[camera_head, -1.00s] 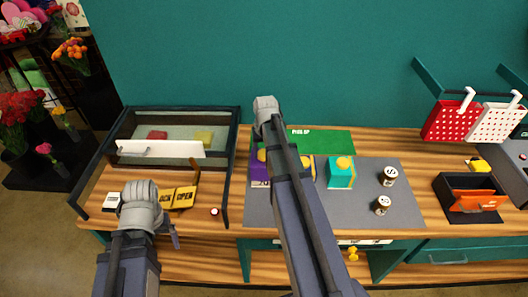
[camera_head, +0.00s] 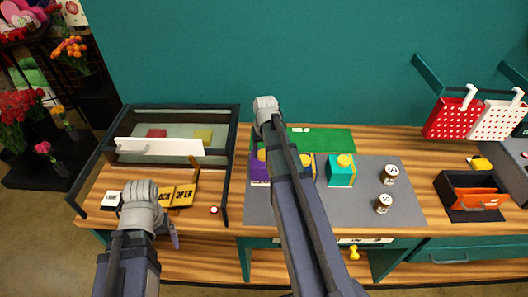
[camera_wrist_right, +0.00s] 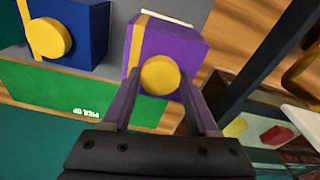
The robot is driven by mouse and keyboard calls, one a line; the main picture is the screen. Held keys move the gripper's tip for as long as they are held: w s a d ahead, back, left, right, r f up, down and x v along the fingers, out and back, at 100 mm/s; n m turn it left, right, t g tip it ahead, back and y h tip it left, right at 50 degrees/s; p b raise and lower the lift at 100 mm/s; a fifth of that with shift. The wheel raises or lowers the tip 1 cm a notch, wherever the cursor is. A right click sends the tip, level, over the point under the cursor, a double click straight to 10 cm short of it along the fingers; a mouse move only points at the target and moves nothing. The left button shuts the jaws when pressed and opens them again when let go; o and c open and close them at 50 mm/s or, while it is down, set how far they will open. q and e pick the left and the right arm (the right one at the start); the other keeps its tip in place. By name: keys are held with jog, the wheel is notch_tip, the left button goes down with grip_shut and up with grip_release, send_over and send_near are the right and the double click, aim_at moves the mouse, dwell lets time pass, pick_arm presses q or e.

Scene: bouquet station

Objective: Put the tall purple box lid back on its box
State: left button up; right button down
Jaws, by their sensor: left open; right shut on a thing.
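The purple lid (camera_wrist_right: 165,45) has a yellow round knob (camera_wrist_right: 160,76) and a yellow stripe. My right gripper (camera_wrist_right: 160,82) has its fingers on both sides of the knob and is shut on it. Purple also shows in the head view (camera_head: 258,174), partly hidden by my right arm. Lid and box look like one purple block, and I cannot tell whether the lid is seated or held just above. My left gripper (camera_head: 173,240) is open and apart from the purple box, at the lower left by the lock/open sign; its fingers are mostly hidden.
A blue box (camera_wrist_right: 75,35) with a yellow knob stands close beside the purple one. A teal box (camera_head: 341,175) and two jars stand right on the grey mat (camera_head: 390,215). A green pick-up mat (camera_head: 335,140) lies behind. A dark-framed case (camera_head: 228,185) is at left.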

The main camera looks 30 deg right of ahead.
jog(key=shift+f+b, duration=0.5)
jog(key=shift+f, duration=0.1)
dwell(0.3)
dwell(0.4)
jog(key=shift+c, duration=0.4)
grip_release()
jog(key=shift+r, duration=0.1)
notch_tip(320, 180, up, 8)
jog(key=p, duration=0.8)
jog(key=shift+f, duration=0.2)
dwell(0.3)
notch_tip(320, 180, down, 7)
jog(key=b, duration=0.7)
jog(key=shift+r, duration=0.15)
